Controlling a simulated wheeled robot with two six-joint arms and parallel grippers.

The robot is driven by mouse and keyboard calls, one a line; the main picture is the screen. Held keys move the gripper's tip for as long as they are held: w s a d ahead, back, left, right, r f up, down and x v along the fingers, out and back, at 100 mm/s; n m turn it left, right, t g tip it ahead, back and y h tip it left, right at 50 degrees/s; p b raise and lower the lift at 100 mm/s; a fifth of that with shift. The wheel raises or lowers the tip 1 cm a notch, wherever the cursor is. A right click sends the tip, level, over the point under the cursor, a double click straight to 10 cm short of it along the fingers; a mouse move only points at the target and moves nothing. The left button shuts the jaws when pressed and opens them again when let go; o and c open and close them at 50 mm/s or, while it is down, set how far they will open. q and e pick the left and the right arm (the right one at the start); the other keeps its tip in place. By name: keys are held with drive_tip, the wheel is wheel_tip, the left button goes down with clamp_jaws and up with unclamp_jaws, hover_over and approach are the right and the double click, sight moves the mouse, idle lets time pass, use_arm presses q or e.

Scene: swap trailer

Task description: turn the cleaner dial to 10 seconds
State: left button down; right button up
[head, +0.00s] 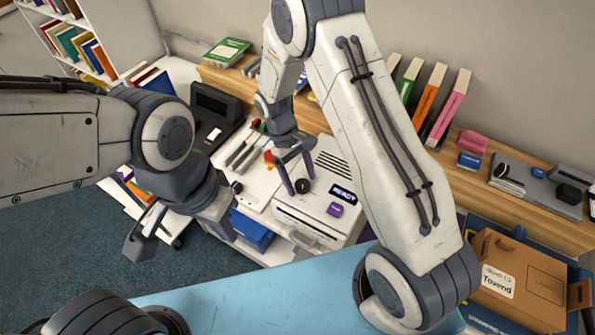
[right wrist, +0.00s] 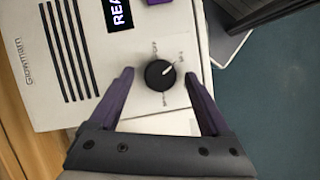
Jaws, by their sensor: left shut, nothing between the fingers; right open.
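The cleaner (head: 318,215) is a white box with a lit READY display (head: 343,193), dark vent slots and a purple button (head: 334,209). Its round black dial (right wrist: 160,75) has a white pointer aimed at the upper right in the right wrist view. My left gripper (head: 228,234) is shut and empty, left of the cleaner in the head view.
A white cart surface with pen-like tools (head: 243,153) lies left of the cleaner. A wooden shelf with upright books (head: 430,95) runs behind. A cardboard box (head: 515,280) stands at right. A blue surface (head: 250,300) is in front.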

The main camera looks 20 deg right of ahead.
drive_tip(key=b+v, duration=0.2)
drive_tip(key=v, duration=0.8)
drive_tip(key=shift+r, duration=0.15)
drive_tip(key=s+a+r+t+y, duration=0.1)
drive_tip(key=s+a+r, duration=0.25)
drive_tip(key=s, duration=0.25)
drive_tip(key=s+a+r+t, duration=0.1)
drive_tip(key=s+a+r, duration=0.2)
drive_tip(key=s+r, duration=0.15)
drive_tip(key=s+n+t+y, duration=0.1)
drive_tip(key=s+t+y, duration=0.1)
drive_tip(key=s, duration=1)
drive_tip(key=shift+s+d+r, duration=0.2)
drive_tip(key=shift+s+d, duration=0.1)
drive_tip(key=shift+s, duration=0.05)
